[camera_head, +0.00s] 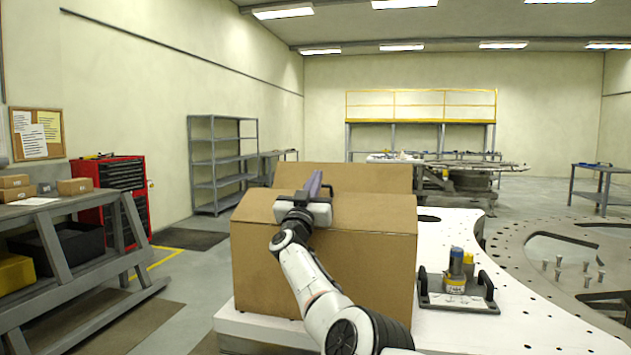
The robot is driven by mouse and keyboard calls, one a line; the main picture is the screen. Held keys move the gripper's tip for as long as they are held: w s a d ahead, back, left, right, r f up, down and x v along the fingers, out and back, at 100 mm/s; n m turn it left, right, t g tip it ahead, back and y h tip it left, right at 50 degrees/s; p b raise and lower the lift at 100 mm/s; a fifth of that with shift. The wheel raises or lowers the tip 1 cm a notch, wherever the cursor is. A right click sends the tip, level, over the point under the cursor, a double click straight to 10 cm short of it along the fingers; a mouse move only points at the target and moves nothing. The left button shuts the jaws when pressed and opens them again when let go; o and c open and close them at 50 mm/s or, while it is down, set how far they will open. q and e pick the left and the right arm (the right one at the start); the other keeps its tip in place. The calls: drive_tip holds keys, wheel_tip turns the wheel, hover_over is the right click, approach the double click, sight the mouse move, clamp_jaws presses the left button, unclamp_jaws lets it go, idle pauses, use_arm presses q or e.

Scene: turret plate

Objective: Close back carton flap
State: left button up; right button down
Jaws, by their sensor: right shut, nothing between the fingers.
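The brown carton (340,262) stands on a white table. Its back flap (365,178) stands up at the rear of the carton. A nearer top panel (370,208) slopes up from the front edge toward the back flap. My right gripper (316,178) is over the left part of the carton top, its fingers shut and empty, in front of the back flap in the picture. I cannot tell whether it touches the flap. The gripper and wrist hide part of the carton's top and front. My left gripper is not in view.
A large plate with holes (520,235) lies farther right. A grey workbench (65,210) stands at left. Air above the carton is clear.

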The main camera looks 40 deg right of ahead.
drive_tip(key=shift+w+d+f+g+y+p, duration=0.3)
drive_tip(key=shift+w+d+f+g+y, duration=0.15)
drive_tip(key=shift+f+y, duration=0.25)
drive_tip(key=shift+w+d+f+g+y+p, duration=0.25)
drive_tip(key=shift+w+d+f+g+y, duration=0.1)
drive_tip(key=shift+d+f+g+y, duration=0.25)
idle(6.7)
